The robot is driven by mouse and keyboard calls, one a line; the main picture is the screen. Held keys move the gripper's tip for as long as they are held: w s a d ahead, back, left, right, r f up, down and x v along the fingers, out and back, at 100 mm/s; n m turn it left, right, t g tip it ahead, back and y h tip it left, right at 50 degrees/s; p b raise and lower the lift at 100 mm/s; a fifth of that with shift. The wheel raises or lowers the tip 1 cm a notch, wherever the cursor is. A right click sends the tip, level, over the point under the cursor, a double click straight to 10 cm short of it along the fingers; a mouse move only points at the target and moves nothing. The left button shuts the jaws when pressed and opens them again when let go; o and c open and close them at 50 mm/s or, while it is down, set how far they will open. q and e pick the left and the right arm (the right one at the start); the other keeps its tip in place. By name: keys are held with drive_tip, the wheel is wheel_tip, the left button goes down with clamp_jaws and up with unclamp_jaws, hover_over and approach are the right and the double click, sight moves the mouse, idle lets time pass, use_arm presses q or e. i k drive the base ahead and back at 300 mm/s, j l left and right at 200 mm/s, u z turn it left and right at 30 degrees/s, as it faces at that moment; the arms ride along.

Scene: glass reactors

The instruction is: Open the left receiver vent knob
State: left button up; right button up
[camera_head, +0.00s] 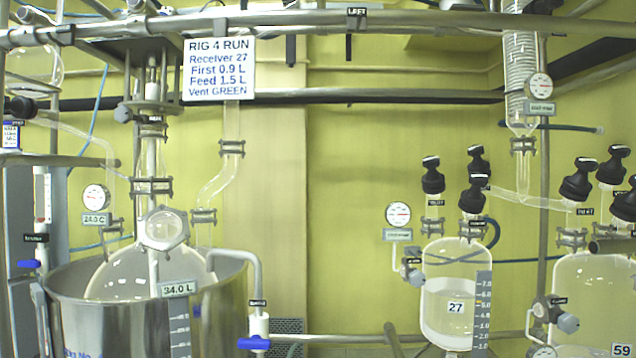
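The left receiver (447,318) is a clear glass vessel marked 27 at the lower right of centre, partly filled with pale liquid beside a grey scale. Several black knobs stand on and above its top: a left one (432,177), a front one (473,195) and a rear one (477,160). The small label under the left knob is too blurred to read surely, so I cannot tell which knob is the vent. Whether each is open or shut is unclear. Neither of my grippers is in view.
A second receiver (597,295) marked 59, with several black knobs, stands at the right. A steel vessel (150,320) fills the lower left. A sign (219,69) reads "Vent GREEN". A pipe rail (300,22) crosses the top. Wall shows between vessel and receivers.

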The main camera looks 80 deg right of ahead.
sight(433, 163)
drive_tip(key=z, duration=3.2)
